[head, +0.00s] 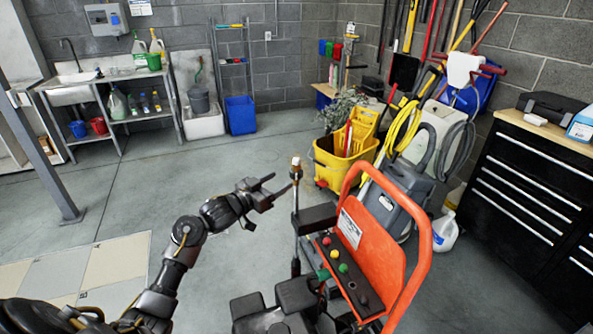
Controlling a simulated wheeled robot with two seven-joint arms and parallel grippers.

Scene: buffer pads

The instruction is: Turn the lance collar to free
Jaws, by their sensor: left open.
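The lance (296,215) stands upright, a thin dark rod at the left side of the orange-framed machine (375,245). A small brass-coloured piece, apparently the collar (296,172), sits near its top under a pale tip. The collar's marks and turn position are too small to read. My left gripper (281,183) comes in from the left, just left of the lance and slightly below the collar. Its two fingers are spread and nothing shows between them. The lower finger ends close to the lance; I cannot tell whether it touches. My right gripper is not in view.
The machine's panel has red, yellow and green buttons (343,268) and an orange hoop handle (420,250). A yellow mop bucket (330,168) and a grey vacuum (395,205) stand behind. A black drawer cabinet (530,190) is at right. Floor (190,165) behind my left arm is clear.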

